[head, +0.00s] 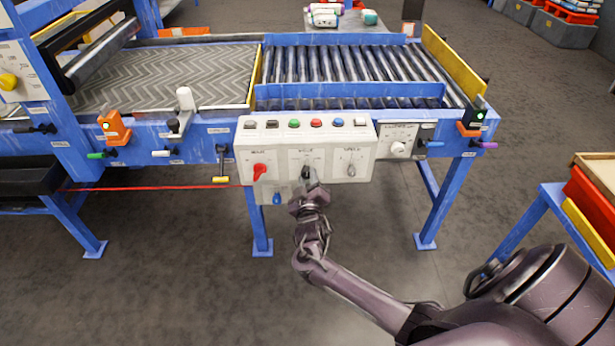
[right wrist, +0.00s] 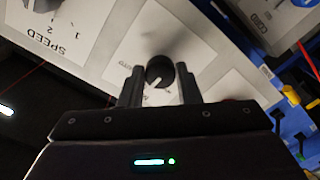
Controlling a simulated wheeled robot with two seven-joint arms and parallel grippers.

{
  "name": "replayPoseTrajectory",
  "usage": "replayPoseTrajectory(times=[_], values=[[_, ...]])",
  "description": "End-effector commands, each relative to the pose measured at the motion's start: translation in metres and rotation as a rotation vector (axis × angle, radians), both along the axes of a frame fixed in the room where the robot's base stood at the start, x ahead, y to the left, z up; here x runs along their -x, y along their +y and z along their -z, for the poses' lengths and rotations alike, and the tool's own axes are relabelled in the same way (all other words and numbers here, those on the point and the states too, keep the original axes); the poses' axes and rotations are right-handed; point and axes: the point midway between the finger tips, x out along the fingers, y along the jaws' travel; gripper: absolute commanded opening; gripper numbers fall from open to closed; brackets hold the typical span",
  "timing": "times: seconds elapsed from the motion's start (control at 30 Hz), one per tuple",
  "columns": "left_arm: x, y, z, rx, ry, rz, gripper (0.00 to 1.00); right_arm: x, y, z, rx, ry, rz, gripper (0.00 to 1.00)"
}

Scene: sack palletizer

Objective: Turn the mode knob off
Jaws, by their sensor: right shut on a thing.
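The mode knob (head: 306,172) is the middle one of three on the lower row of the white control box (head: 362,135). In the right wrist view the knob (right wrist: 158,71) is round and black with a white pointer line toward its lower edge. My right gripper (head: 308,181) reaches it from the front. Its two dark fingers stand on either side of the knob and are shut on it. The fingers and hand cover part of the dial's lettering, so I cannot read the setting clearly. My left gripper is not in view.
The red knob (head: 260,171) is left of the mode knob and the speed knob (head: 351,170) right. Several coloured buttons line the box top. A blue handle (head: 276,198) hangs just below. A roller conveyor (head: 345,65) lies behind. A red cord (head: 150,188) runs left.

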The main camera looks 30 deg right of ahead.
Motion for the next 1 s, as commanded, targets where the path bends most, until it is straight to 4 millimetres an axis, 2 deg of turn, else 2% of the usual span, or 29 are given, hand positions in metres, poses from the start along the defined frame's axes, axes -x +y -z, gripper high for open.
replayPoseTrajectory(times=[0.2,0.63,0.67,0.8,1.0], values=[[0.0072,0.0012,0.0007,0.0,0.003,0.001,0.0,-0.0002,0.0006,-0.0007,0.041,0.023,-0.001,0.07],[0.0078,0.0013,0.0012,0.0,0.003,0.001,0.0,-0.0003,0.0006,-0.0002,0.049,0.028,-0.001,0.07],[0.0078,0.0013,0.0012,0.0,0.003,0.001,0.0,-0.0004,0.0006,-0.0003,0.049,0.028,-0.001,0.33],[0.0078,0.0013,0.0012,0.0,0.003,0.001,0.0,-0.0003,0.0005,-0.0003,0.049,0.028,-0.001,0.51],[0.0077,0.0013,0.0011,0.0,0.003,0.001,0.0,-0.0001,0.0002,-0.0002,0.047,0.028,-0.001,0.52]])
